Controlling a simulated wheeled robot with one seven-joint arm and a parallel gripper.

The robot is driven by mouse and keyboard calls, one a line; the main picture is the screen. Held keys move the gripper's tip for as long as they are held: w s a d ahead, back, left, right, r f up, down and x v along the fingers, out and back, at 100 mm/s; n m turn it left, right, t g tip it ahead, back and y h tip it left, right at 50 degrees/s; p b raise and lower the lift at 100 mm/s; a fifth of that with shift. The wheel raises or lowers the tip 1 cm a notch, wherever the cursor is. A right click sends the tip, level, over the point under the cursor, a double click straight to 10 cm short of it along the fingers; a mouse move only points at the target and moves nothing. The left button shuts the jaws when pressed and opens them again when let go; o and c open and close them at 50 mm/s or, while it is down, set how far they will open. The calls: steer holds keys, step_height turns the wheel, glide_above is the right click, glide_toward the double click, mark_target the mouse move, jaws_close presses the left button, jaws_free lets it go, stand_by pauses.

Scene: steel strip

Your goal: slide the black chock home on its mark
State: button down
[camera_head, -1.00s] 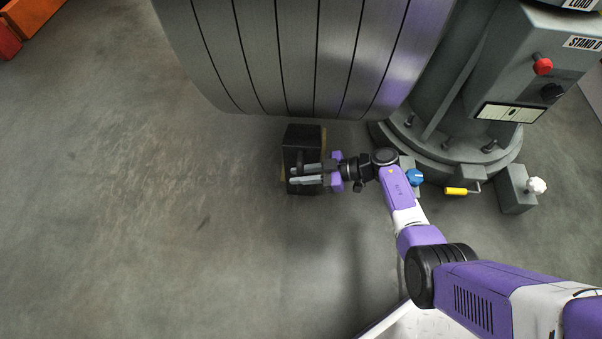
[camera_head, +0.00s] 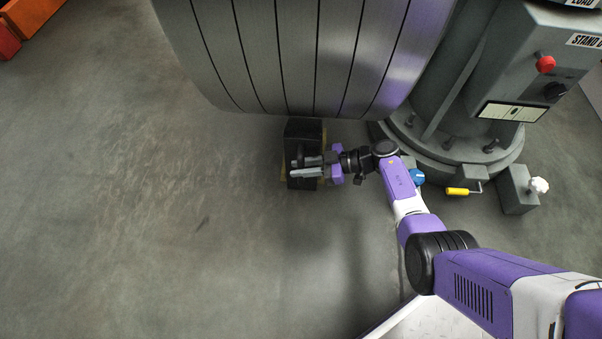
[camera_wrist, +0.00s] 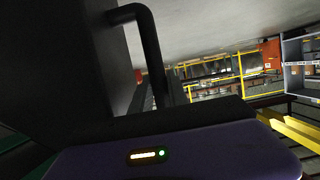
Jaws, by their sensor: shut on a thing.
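The black chock (camera_head: 302,131) stands on the floor, its far end up at the lower edge of the big steel coil (camera_head: 290,60) in the head view. Yellow edging of the floor mark (camera_head: 283,172) shows beside it; the rest is hidden under it. My gripper (camera_head: 308,166) reaches in from the right over the chock's near part and is shut on its handle. In the wrist view a black bent bar, the chock's handle (camera_wrist: 150,45), rises in front of my gripper. The dark chock body (camera_wrist: 50,60) fills the left. The finger contact itself is hidden.
A grey machine stand (camera_head: 450,130) with a red button (camera_head: 545,64) stands right of the coil. A yellow-handled crank (camera_head: 457,191) and a white-knobbed block (camera_head: 517,190) sit at its foot. The floor left of the chock is open. Orange bins (camera_head: 30,14) are far left.

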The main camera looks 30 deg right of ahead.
steer(key=shift+w+d, duration=0.8)
steer(key=shift+w, duration=0.25)
steer(key=shift+w+d, duration=0.75)
steer(key=shift+w, duration=0.3)
steer(key=c, duration=1.2)
jaws_free()
steer(key=p, duration=0.3)
glide_toward(302, 153)
steer(key=w+a+f, duration=0.1)
steer(key=w+f, duration=0.1)
steer(key=shift+s+a+r, duration=0.1)
steer(key=shift+s+a, duration=0.05)
